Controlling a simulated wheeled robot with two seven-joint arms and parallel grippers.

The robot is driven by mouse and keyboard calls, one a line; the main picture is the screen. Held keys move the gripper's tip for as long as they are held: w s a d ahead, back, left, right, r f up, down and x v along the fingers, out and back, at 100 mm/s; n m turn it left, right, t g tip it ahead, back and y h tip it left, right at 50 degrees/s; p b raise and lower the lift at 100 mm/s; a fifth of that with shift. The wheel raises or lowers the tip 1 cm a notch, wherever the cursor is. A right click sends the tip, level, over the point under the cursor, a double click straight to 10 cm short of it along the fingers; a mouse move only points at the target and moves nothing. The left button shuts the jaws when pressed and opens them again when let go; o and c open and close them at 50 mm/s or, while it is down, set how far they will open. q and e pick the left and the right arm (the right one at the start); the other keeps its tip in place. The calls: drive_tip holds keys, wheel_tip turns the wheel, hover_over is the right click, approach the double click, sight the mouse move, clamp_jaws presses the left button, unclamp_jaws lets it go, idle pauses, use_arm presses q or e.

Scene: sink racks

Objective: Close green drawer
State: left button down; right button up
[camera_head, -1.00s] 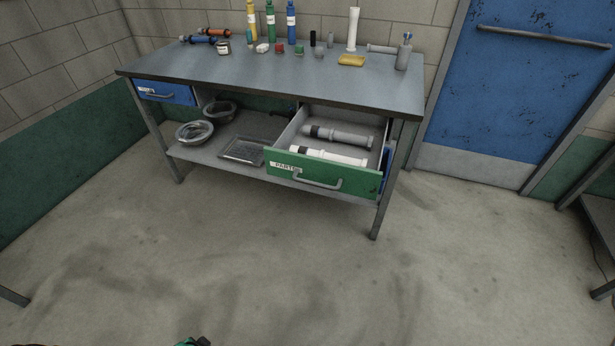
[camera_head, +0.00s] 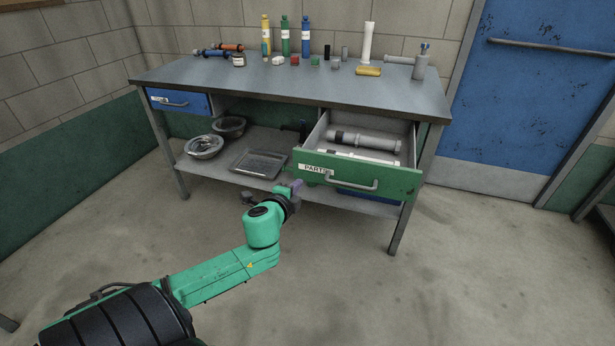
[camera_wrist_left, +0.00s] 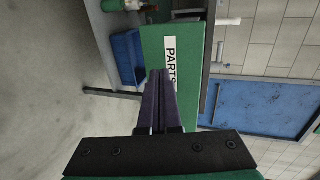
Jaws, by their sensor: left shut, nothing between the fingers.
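The green drawer (camera_head: 398,182) labelled PARTS hangs open under the right side of the workbench, with pale pipes lying inside. A grey bar handle (camera_head: 351,184) runs along its front. My left gripper (camera_head: 297,186) is shut and empty, close to the left end of the drawer front in the head view. In the left wrist view the shut fingers (camera_wrist_left: 157,74) point at the green front (camera_wrist_left: 190,48) beside the PARTS label. I cannot tell whether they touch it. My right gripper is not in view.
The workbench top (camera_head: 250,85) holds bottles, small blocks, a yellow sponge (camera_head: 368,71) and a dispenser (camera_head: 421,62). Bowls and a tray (camera_head: 259,164) sit on the lower shelf. The floor in front is clear.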

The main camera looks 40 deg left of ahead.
sight(309, 169)
use_arm(q)
drive_tip(key=x, duration=0.4)
drive_tip(key=r+x, duration=0.1)
drive_tip(key=x, duration=0.1)
drive_tip(key=shift+w+a+f, duration=0.15)
drive_tip(key=shift+w, duration=0.25)
drive_tip(key=shift+w+a, duration=0.1)
drive_tip(key=shift+w, duration=0.3)
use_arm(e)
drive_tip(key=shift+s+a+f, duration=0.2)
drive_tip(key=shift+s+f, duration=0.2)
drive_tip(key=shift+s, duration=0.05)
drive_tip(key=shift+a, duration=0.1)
